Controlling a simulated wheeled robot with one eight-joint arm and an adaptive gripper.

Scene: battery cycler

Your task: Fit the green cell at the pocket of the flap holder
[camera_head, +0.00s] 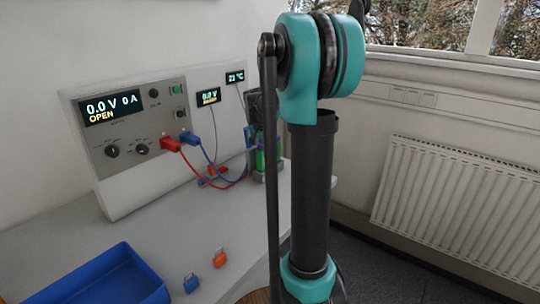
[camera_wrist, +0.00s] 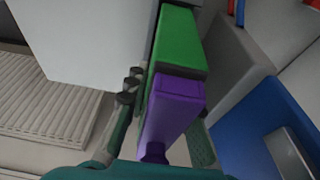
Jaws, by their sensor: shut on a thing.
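The green cell (camera_wrist: 180,40) shows in the wrist view as a bright green block beyond a purple block (camera_wrist: 175,100). The two lie end to end; I cannot tell whether they are one piece. My gripper (camera_wrist: 160,95) is shut, its fingers along both sides of this green and purple body. In the head view a green upright piece (camera_head: 260,159) shows by a small grey base (camera_head: 268,176) at the table's back end, partly behind my arm. I cannot make out the holder's flap or pocket, or whether the cell is seated.
The power unit (camera_head: 130,140) stands at the back, with red (camera_head: 170,144) and blue (camera_head: 189,137) plugs and slack cables. A blue tray (camera_head: 150,285), a blue clip (camera_head: 190,284) and an orange clip (camera_head: 219,258) are in front.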

